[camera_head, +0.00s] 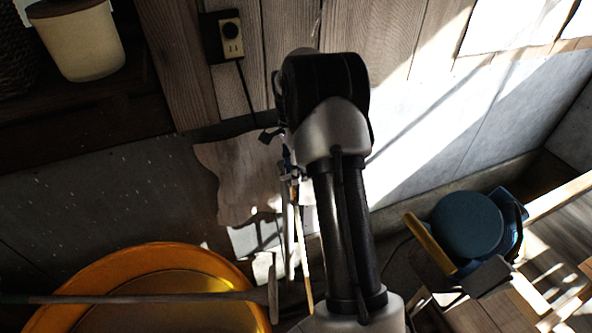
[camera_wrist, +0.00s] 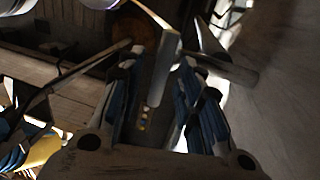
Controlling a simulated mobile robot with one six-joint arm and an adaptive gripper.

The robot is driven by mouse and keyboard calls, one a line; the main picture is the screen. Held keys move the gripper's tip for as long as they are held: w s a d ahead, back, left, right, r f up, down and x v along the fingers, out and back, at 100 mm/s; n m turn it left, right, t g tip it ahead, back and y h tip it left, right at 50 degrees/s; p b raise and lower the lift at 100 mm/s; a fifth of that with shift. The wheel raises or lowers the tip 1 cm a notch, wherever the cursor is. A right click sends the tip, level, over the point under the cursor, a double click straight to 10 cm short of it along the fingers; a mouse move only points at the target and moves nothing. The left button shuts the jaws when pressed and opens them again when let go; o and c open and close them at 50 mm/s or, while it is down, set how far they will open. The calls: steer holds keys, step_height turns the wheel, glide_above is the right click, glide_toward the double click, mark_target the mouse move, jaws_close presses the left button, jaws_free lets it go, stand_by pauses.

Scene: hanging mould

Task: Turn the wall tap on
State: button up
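In the wrist view, my gripper (camera_wrist: 162,58) has its two blue-padded fingers spread apart. A flat grey metal bar (camera_wrist: 158,75) lies between them, with dark gaps visible on both sides. A short dark cylinder (camera_wrist: 228,70) sticks out to the right beyond the right finger. I cannot tell for sure whether the bar and cylinder belong to the wall tap. In the head view, my arm covers the middle of the wall and hides the gripper's fingertips. No tap can be made out clearly there.
An orange round tub (camera_head: 215,268) stands at lower left, with a long-handled tool (camera_head: 150,298) across it. A cloth (camera_head: 240,175) and thin tools (camera_head: 303,250) hang beside my arm. A wall socket (camera_head: 229,38) is above. A blue round-topped object (camera_head: 468,225) stands at right.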

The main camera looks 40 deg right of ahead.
steer(key=shift+c, duration=0.6)
jaws_close()
steer(key=shift+n, duration=0.3)
steer(key=n+p, duration=0.2)
steer(key=n, duration=0.1)
steer(key=shift+w+a+n+h, duration=0.1)
steer(key=shift+n+h, duration=0.2)
steer(key=shift+h, duration=0.1)
steer(key=n+p, duration=0.1)
steer(key=n, duration=0.3)
steer(key=shift+a+n+h, duration=0.1)
steer(key=shift+n+h, duration=0.2)
steer(key=shift+h, duration=0.1)
steer(key=n, duration=0.4)
steer(key=shift+w+a+n+t+h, duration=0.1)
steer(key=shift+n+t+h, duration=0.2)
steer(key=shift+t+h, duration=0.1)
steer(key=n, duration=0.4)
steer(key=shift+a+n+t+p, duration=0.1)
steer(key=shift+n+t+p, duration=0.2)
steer(key=shift+t+p, duration=0.1)
